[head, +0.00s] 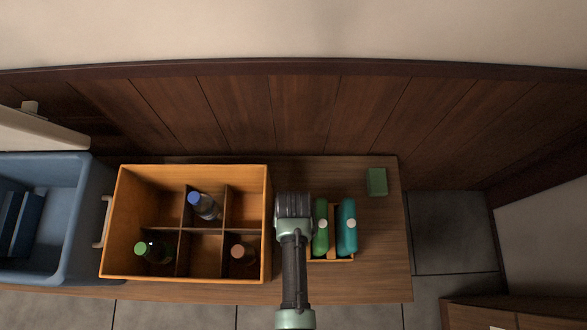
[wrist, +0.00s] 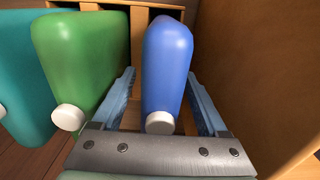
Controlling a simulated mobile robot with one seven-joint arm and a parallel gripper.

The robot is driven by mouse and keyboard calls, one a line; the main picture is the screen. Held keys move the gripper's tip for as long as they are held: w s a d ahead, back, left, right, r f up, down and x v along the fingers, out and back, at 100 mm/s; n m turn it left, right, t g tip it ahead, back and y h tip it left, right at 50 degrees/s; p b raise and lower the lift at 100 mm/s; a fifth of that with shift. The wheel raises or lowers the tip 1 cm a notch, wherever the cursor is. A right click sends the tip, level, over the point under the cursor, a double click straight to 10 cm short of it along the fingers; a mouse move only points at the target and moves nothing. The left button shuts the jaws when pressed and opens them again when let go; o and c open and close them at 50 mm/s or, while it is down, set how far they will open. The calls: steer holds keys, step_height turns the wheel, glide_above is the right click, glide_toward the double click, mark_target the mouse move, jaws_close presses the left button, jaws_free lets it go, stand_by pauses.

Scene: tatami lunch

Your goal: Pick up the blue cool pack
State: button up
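The blue cool pack (wrist: 167,60), with a white cap, stands upright in the wrist view between the two fingers of my gripper (wrist: 160,92). The fingers are spread, with a gap on both sides of the pack. In the head view my gripper (head: 293,205) is over the left end of the small wooden rack (head: 333,261) and hides the blue pack. A green pack (head: 320,240) and a teal pack (head: 347,238) stand to its right. In the wrist view the green pack (wrist: 85,60) is left of the left finger, and the teal pack (wrist: 22,85) is farther left.
A wooden divided crate (head: 112,225) with several bottles stands close to the left of my gripper. A blue bin (head: 70,220) is farther left. A small green block (head: 377,181) lies at the back right of the wooden bench (head: 385,280). The bench's right end is clear.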

jaws_close()
steer(key=shift+r, duration=0.1)
stand_by(1.2)
